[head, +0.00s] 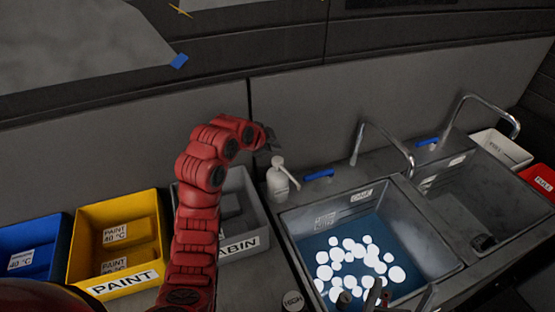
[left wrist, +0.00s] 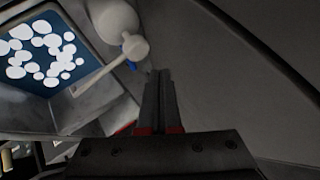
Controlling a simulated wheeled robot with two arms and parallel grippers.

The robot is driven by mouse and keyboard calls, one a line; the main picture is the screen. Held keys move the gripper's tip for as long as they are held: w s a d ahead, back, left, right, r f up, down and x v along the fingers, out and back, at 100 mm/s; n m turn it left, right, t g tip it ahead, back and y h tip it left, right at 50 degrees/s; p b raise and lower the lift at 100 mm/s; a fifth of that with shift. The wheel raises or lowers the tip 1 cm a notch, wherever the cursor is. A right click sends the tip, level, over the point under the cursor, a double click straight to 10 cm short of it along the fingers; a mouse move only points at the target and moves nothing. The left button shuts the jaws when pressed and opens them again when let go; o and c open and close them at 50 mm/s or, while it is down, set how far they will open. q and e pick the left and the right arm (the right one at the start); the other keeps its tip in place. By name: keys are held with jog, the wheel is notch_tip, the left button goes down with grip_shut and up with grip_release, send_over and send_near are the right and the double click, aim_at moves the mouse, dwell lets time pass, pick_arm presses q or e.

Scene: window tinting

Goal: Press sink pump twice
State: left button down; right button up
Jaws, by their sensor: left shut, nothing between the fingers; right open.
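The sink pump is a white bottle (head: 278,182) with a white pump head (head: 277,161), standing upright at the left rear corner of the left sink. My left gripper (head: 272,143) is shut and empty, just above and beside the pump head. In the left wrist view the shut fingers (left wrist: 160,76) point toward the pump head (left wrist: 135,46), which lies just left of their tips, with the round bottle (left wrist: 113,20) behind it. I cannot tell whether they touch. My right gripper (head: 385,298) is partly seen at the bottom edge, open, over the left sink.
The left sink (head: 445,270) holds blue water with several white round patches. Its curved faucet (head: 383,142) rises right of the pump. A second sink (head: 505,205) is further right. Grey (head: 257,208), yellow (head: 152,222) and blue (head: 28,232) bins stand left. A wall is close behind.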

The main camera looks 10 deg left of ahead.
pick_arm(q)
jog(key=shift+r, duration=1.4)
jog(key=shift+w+r, duration=0.1)
jog(key=shift+r, duration=0.1)
